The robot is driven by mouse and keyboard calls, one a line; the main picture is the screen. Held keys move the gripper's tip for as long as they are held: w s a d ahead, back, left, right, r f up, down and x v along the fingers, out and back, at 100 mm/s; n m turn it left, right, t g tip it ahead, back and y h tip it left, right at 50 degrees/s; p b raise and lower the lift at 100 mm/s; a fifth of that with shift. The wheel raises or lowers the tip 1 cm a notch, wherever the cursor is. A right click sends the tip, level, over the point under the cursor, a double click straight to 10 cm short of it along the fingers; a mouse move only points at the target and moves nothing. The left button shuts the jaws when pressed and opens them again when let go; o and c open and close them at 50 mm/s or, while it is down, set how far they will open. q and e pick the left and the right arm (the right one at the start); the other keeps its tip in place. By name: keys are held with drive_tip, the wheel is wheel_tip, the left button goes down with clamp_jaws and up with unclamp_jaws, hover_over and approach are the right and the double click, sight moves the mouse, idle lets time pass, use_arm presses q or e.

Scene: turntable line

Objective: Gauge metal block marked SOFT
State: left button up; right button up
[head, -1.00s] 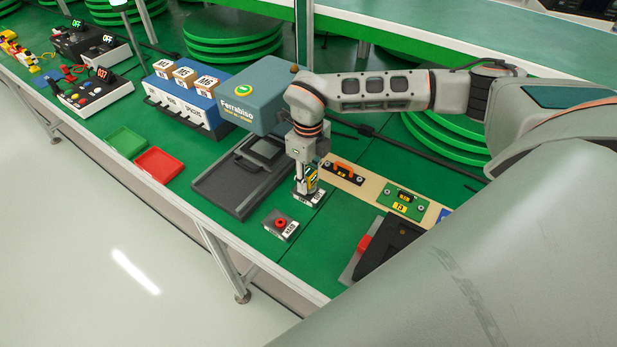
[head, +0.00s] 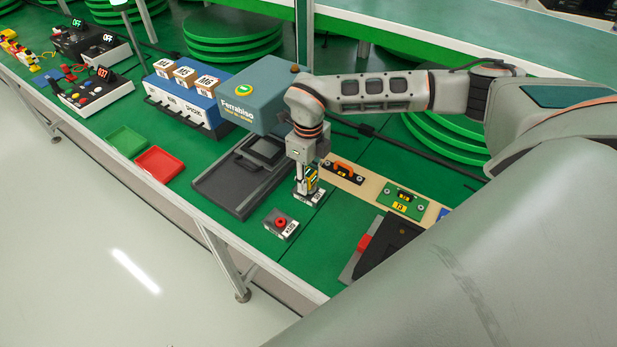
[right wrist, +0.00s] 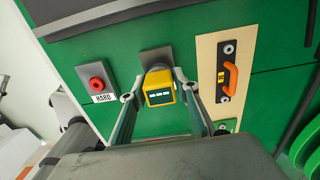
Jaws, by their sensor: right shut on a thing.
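My right gripper (head: 309,183) is shut on a yellow hand-held gauge (right wrist: 159,90) with a small dark display. The gauge is upright over a small grey metal block (right wrist: 156,54), whose white label shows in the head view (head: 317,198); the lettering there is too small to read surely. The gauge's foot is at or just above the block; contact is hidden. My left gripper is not in view.
A tan board (head: 372,187) with an orange-handled tool (right wrist: 230,78) lies right of the gauge. A dark tray and blue-grey machine (head: 262,95) stand left and behind. Red (head: 159,163) and green (head: 126,141) trays lie further left. A black device with a red part is in front.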

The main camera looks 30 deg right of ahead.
sight(308, 173)
drive_tip(key=shift+f, duration=0.55)
idle(1.2)
drive_tip(key=o, duration=1.4)
wheel_tip(308, 173, up, 12)
drive_tip(key=shift+a, duration=0.1)
idle(0.4)
